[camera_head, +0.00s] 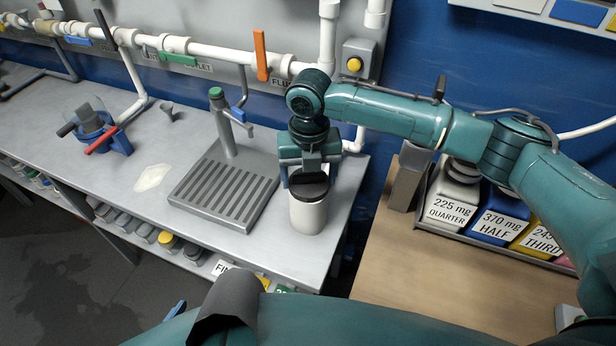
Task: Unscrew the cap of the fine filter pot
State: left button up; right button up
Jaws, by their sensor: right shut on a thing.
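A white pot (308,215) with a dark cap (309,190) stands upright at the right end of the grey bench. I take it to be the fine filter pot; no label on it can be read. My right gripper (309,178) points down over the pot from above and is shut on the dark cap. The cap sits on top of the pot, and the gripper hides part of it. I cannot tell how far it is turned. My left gripper is not in view.
A grey slotted stand (222,190) with a post is close left of the pot. A blue-based device (100,135) with a red handle and a small funnel (167,110) are farther left. Pipes with coloured valve handles run behind. Labelled boxes (453,205) stand on the wooden table at right.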

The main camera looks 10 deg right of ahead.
jog(key=shift+r+n+p, duration=0.1)
jog(key=shift+n+p, duration=0.5)
jog(key=shift+n, duration=0.4)
jog(key=n, duration=0.2)
jog(key=shift+n, duration=0.9)
